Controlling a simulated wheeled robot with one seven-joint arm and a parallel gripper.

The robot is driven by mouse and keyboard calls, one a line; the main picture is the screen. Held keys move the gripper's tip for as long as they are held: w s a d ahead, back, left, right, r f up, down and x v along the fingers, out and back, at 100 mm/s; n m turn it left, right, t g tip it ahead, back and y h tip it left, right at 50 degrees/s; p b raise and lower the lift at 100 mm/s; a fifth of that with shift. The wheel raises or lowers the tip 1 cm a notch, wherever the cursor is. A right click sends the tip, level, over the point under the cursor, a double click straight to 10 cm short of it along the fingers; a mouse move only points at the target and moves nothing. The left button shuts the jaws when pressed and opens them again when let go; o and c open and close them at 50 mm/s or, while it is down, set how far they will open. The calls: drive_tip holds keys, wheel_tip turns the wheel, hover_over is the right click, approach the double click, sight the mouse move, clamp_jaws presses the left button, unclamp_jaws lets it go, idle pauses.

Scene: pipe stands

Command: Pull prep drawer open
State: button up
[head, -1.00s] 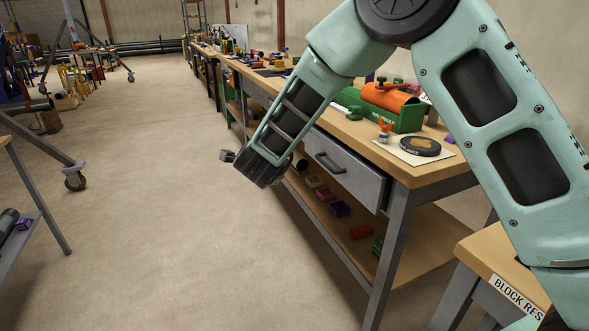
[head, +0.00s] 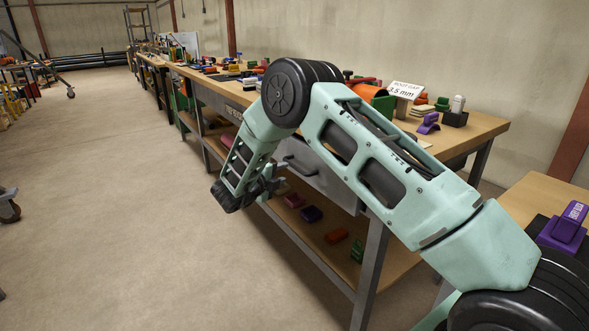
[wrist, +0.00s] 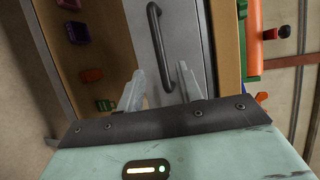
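The grey drawer (head: 330,186) sits under the wooden bench top and looks shut; my arm hides part of its front. Its dark bar handle (head: 299,167) shows just beyond my gripper (head: 275,182). In the wrist view the drawer front (wrist: 192,20) fills the upper middle, and the curved handle (wrist: 156,35) runs lengthwise up the picture. The two pale fingers of my gripper (wrist: 160,72) are apart, one on each side of the handle's lower end in the picture. Nothing is held. I cannot tell whether the fingers reach the handle's depth.
The bench top (head: 480,128) carries several items, including a card reading 3.5 mm (head: 404,89). The lower shelf (head: 322,258) holds loose blocks, including an orange one (head: 336,236). A bench leg (head: 370,270) stands right of the drawer.

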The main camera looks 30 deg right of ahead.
sight(294, 168)
drive_tip(key=x, duration=0.8)
drive_tip(key=shift+w+d, duration=0.15)
drive_tip(key=shift+d, duration=0.15)
clamp_jaws()
